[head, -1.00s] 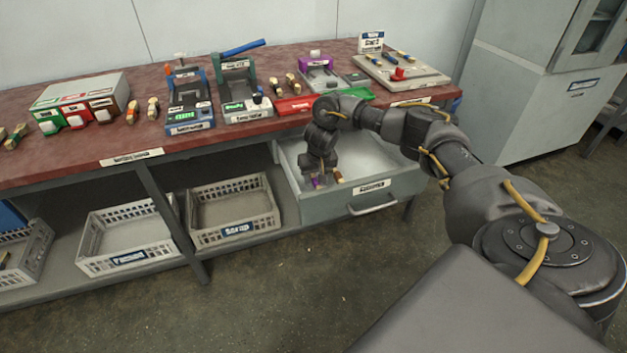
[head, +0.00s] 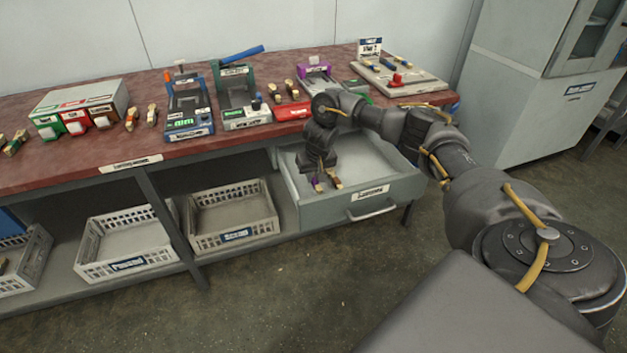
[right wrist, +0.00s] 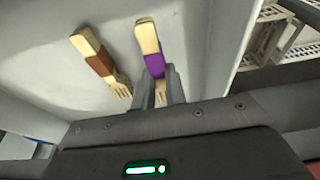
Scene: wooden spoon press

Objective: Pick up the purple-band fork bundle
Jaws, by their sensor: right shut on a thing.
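The purple-band fork bundle (right wrist: 152,58) is pale wood with a purple band; it lies between the fingers of my right gripper (right wrist: 161,92) in the right wrist view. The fingers are shut on it, near its fork end. In the head view, the purple-band fork bundle (head: 319,184) shows small below my right gripper (head: 320,174), inside the open drawer (head: 375,190). A brown-band fork bundle (right wrist: 101,62) lies beside it on the drawer floor, apart from the fingers. I cannot tell whether the purple-band bundle touches the drawer floor. My left gripper is out of view.
The drawer walls stand close around the gripper, and the workbench top (head: 60,165) is above and behind. The drawer's right part is clear.

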